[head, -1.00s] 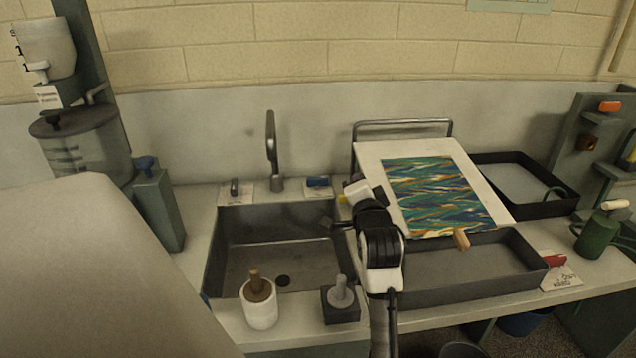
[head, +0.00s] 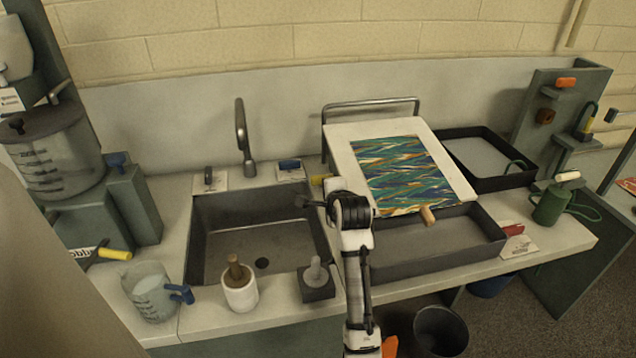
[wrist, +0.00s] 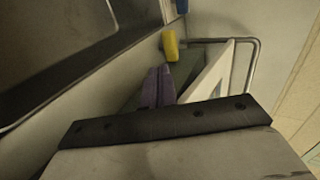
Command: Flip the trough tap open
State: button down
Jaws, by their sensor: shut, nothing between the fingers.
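A yellow handle (head: 318,180) shows behind my arm, between the sink and the tilted board. In the wrist view the yellow handle (wrist: 170,45) is just beyond my fingertips, apart from them. A blue lever (head: 290,164) sits on a white plate behind the sink, and a dark lever (head: 208,175) on another plate left of the faucet (head: 243,138). I cannot tell for certain which is the trough tap. My gripper (head: 303,201) is over the sink's right rim; its fingers (wrist: 159,88) are together and empty.
The dark sink (head: 218,262) lies left of my gripper. A board with a marbled sheet (head: 445,172) leans over a dark tray (head: 488,246) at the right. A mortar (head: 240,293), a grey-knobbed block (head: 317,288) and a jug (head: 152,297) stand along the front edge.

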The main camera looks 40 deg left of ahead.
send_near(315, 181)
jog(key=x, duration=0.4)
jog(key=shift+w+f, duration=0.2)
jog(key=shift+f, duration=0.3)
jog(key=shift+w+a, duration=0.6)
jog(key=shift+a, duration=0.05)
jog(key=shift+a+f, duration=0.15)
